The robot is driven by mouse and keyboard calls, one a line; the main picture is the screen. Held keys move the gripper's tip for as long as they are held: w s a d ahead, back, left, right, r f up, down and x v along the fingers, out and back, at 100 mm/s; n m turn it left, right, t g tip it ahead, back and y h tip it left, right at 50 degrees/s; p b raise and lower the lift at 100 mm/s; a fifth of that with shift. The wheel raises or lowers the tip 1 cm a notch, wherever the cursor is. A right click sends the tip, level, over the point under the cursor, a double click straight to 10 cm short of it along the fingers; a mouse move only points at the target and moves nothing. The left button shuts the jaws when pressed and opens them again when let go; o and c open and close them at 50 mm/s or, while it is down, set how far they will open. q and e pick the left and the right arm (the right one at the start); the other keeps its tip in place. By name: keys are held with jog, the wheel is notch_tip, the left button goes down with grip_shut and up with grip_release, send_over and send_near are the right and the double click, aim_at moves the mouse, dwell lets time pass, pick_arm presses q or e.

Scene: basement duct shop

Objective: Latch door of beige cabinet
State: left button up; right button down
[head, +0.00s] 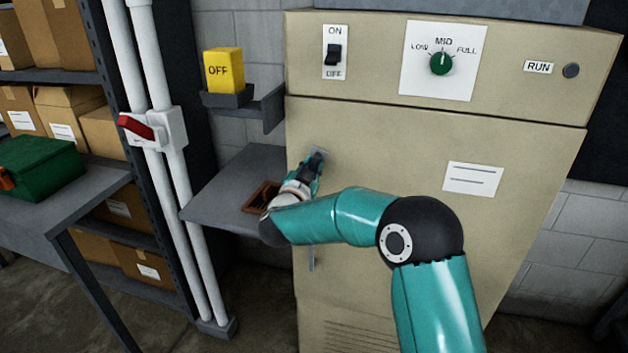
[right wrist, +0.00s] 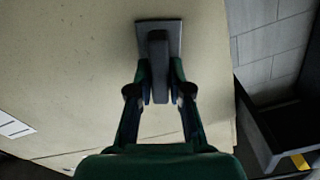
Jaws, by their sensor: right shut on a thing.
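The beige cabinet (head: 400,290) stands at the centre right, and its large door (head: 400,150) looks flush below the control panel. A dark grey latch handle on a plate (head: 319,153) sits near the door's left edge. In the right wrist view the latch handle (right wrist: 158,62) stands between my fingers, roughly in line with its plate. My right gripper (head: 314,176) is shut on this handle, which it partly hides in the head view; it also shows in the right wrist view (right wrist: 160,85). My left gripper is not in view.
The panel has an ON/OFF switch (head: 334,55) and a green knob (head: 441,63). A grey shelf (head: 220,195) with a brown tray (head: 258,197) lies left of the door. A yellow OFF block (head: 223,70) and white pipes (head: 160,190) stand left.

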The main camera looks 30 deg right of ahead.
jog(key=m+b, duration=0.6)
jog(key=b, duration=0.1)
jog(key=f+m+b, duration=0.1)
jog(key=m+b, duration=0.2)
jog(key=shift+s+d+b, duration=0.15)
jog(key=shift+b, duration=0.2)
jog(key=shift+m+b, duration=1.9)
jog(key=shift+m, duration=0.5)
jog(key=c, duration=1.1)
grip_release()
jog(key=shift+r, duration=0.15)
jog(key=shift+s, duration=0.1)
